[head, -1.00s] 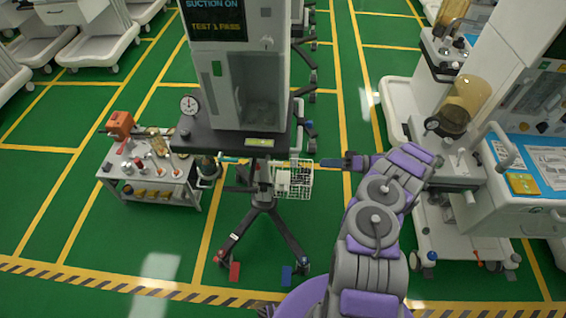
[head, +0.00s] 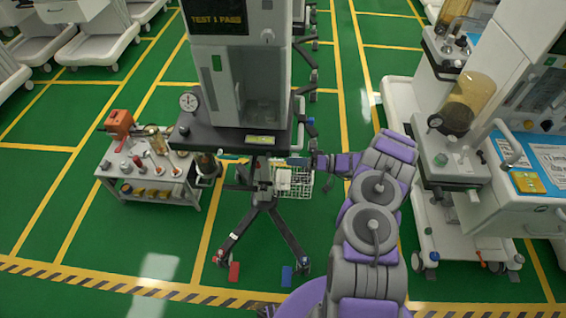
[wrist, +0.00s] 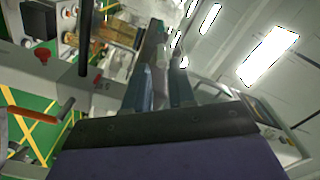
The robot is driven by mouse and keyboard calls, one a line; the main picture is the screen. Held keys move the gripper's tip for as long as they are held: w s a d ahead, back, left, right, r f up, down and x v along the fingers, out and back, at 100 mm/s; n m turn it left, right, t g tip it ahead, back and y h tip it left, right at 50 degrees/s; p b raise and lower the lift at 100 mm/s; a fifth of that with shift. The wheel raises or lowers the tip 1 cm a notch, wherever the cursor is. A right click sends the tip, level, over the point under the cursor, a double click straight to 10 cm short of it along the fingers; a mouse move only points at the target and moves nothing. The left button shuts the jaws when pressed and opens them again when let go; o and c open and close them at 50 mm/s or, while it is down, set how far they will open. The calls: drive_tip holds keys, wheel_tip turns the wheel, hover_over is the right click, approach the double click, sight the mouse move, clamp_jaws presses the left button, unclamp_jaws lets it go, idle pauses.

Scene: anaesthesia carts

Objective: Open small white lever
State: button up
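My gripper (head: 299,161) is at the right front edge of the dark shelf of the central cart, just above the white wire basket. In the wrist view my gripper (wrist: 160,85) points away from the camera, with its dark fingers near the middle. I cannot tell the gap between them, and I see nothing clearly held. A small pale lever-like fitting (head: 267,35) is on the front of the tall grey cabinet (head: 240,90), well above my gripper. I cannot tell for sure that it is the small white lever.
The wire basket (head: 303,184) hangs under the shelf (head: 215,138). A low trolley with tools (head: 150,192) stands to the left. A white machine (head: 540,210) stands close to the right of my arm.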

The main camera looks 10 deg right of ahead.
sight(283, 161)
drive_tip(key=shift+b+x, duration=0.3)
drive_tip(key=shift+x, duration=1.7)
clamp_jaws()
